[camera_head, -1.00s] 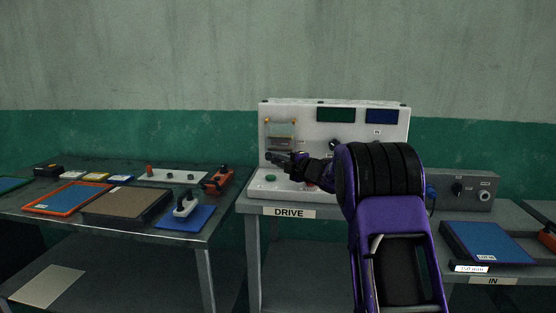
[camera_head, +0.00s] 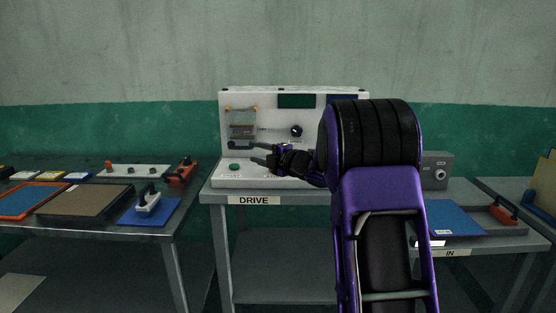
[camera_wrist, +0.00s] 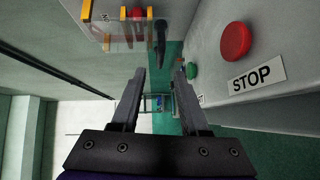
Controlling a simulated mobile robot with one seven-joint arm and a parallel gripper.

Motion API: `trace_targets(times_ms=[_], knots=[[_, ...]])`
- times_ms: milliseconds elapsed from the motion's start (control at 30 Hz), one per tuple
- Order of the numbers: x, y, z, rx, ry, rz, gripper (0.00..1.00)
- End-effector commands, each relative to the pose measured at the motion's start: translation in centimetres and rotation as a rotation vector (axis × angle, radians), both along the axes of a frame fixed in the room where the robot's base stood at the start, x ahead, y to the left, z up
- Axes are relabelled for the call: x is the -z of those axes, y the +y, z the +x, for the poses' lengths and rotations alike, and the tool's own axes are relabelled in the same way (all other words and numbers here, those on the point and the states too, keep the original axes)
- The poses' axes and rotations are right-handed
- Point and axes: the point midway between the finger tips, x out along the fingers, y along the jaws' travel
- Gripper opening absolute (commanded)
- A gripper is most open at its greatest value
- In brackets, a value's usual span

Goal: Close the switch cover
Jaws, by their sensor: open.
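The switch cover (camera_head: 242,118) is a clear sheet with orange corner pieces at the upper left of the white DRIVE panel (camera_head: 270,121). The cover also shows at the top of the wrist view (camera_wrist: 125,38), with a red part behind it. A dark bar-shaped handle (camera_head: 238,146) is at its lower side; in the wrist view this handle (camera_wrist: 160,42) lies beyond my fingertips, in line with the gap. My gripper (camera_head: 260,154) is open and empty, just right of and below the handle. Both fingers show in the wrist view (camera_wrist: 160,72). I cannot tell the cover's exact angle.
A red button (camera_wrist: 236,42) with a STOP label (camera_wrist: 256,79) is close right of my fingers in the wrist view, and a green button (camera_wrist: 191,70) beyond. A dark knob (camera_head: 296,131) is on the panel. A left table holds trays and a blue mat (camera_head: 160,213).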

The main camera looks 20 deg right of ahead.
Motion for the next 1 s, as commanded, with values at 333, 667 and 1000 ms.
trace_targets(times_ms=[333, 667, 1000], knots=[[-0.5, -3.4, -6.6, 0.001, 0.000, 0.000, 0.45], [-0.6, -4.2, -8.3, 0.000, 0.001, 0.000, 0.45], [-0.7, -4.2, -8.3, 0.000, 0.000, 0.001, 0.45]])
